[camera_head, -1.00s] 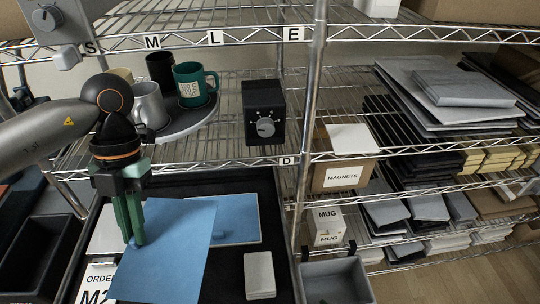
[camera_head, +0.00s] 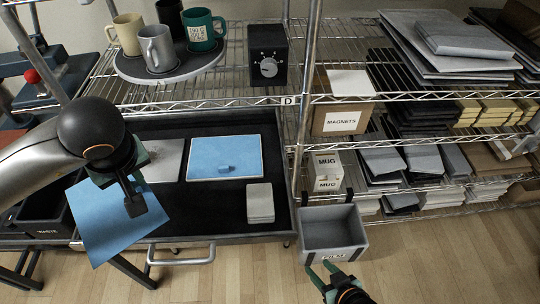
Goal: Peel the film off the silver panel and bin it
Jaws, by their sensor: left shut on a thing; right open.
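A bare silver-grey panel (camera_head: 168,159) lies in the dark tray (camera_head: 225,215), partly hidden behind my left arm. Beside it on the right lies a panel with a blue face (camera_head: 232,148) and a small blue tab. My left gripper (camera_head: 136,206) is shut on a loose blue film sheet (camera_head: 98,232), which hangs tilted over the tray's front left corner, clear of the panels. A grey bin (camera_head: 333,232) with a label that reads FILM hangs on the shelf's front. My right gripper (camera_head: 331,268) is open and empty, just below and in front of that bin.
A black WASTE bin (camera_head: 38,218) stands at the left. A small grey stack (camera_head: 260,203) lies in the tray. Mugs on a round tray (camera_head: 166,73) and a black dial box (camera_head: 268,55) stand above. Wooden floor (camera_head: 450,255) at lower right is clear.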

